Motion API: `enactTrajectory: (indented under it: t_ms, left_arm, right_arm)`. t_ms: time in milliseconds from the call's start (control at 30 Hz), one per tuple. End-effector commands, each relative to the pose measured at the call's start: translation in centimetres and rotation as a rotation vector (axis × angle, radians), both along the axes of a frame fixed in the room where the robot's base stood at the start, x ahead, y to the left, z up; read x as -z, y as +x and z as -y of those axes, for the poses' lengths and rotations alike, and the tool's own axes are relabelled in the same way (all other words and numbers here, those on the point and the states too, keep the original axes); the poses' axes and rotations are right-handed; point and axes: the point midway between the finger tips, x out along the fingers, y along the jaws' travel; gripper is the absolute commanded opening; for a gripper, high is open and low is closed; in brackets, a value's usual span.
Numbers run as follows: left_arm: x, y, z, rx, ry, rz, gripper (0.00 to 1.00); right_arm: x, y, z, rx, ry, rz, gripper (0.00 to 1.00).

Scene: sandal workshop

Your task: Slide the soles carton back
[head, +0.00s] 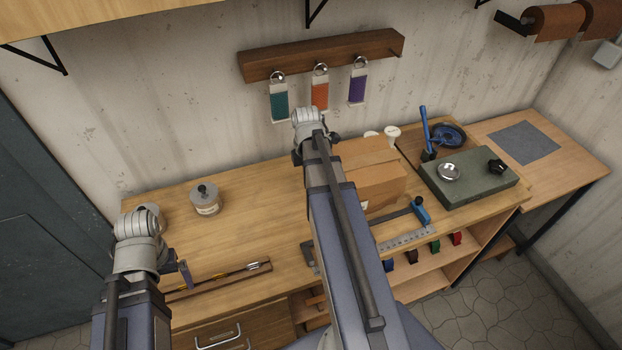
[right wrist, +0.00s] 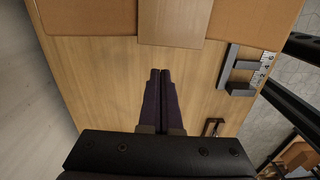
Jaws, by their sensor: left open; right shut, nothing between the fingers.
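The soles carton (head: 375,188) is a brown cardboard box standing on the wooden workbench (head: 255,232) near the wall. My right forearm hides its left part in the head view. In the right wrist view its edge (right wrist: 85,18) runs along the top, with a lighter strip (right wrist: 175,22) down its middle. My right gripper (right wrist: 160,72) is shut and empty, pointing toward the strip, with bare wood visible before the carton. The head view hides this gripper behind my arm. My left gripper (head: 185,274) is open, over the bench's front left, partly hidden by its wrist.
A lidded jar (head: 206,200) stands left on the bench. A green slab (head: 470,180) with a metal dish lies right of the carton. A metal ruler (head: 405,240) lies near the front edge. Fobs hang from a wall rack (head: 320,55). The bench between jar and right arm is clear.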

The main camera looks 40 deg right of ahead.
Motion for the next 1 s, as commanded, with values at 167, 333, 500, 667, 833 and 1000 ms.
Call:
enactTrajectory:
  t_ms: [167, 333, 500, 667, 833, 1000]
  left_arm:
    - [-3.6, 0.0, 0.0, -0.002, 0.000, 0.000, 1.00]
    - [-5.7, 0.0, 0.0, -0.007, -0.001, 0.000, 1.00]
    - [-6.5, 0.0, 0.0, -0.010, -0.002, 0.000, 1.00]
    - [-6.4, 0.0, 0.0, -0.010, -0.002, 0.000, 1.00]
    - [-6.4, 0.0, 0.0, -0.010, -0.002, 0.000, 1.00]
    - [-5.8, 0.0, 0.0, -0.010, -0.002, 0.000, 1.00]
  right_arm:
    - [-3.6, 0.0, 0.0, 0.000, 0.000, 0.000, 0.00]
    - [-5.7, 0.0, 0.0, 0.000, 0.000, 0.000, 0.00]
    - [-6.5, 0.0, 0.0, 0.000, 0.000, 0.000, 0.00]
    - [-6.4, 0.0, 0.0, 0.000, 0.000, 0.000, 0.00]
    - [-6.4, 0.0, 0.0, 0.000, 0.000, 0.000, 0.00]
    - [-5.8, 0.2, -1.8, 0.030, -0.002, -0.004, 0.00]
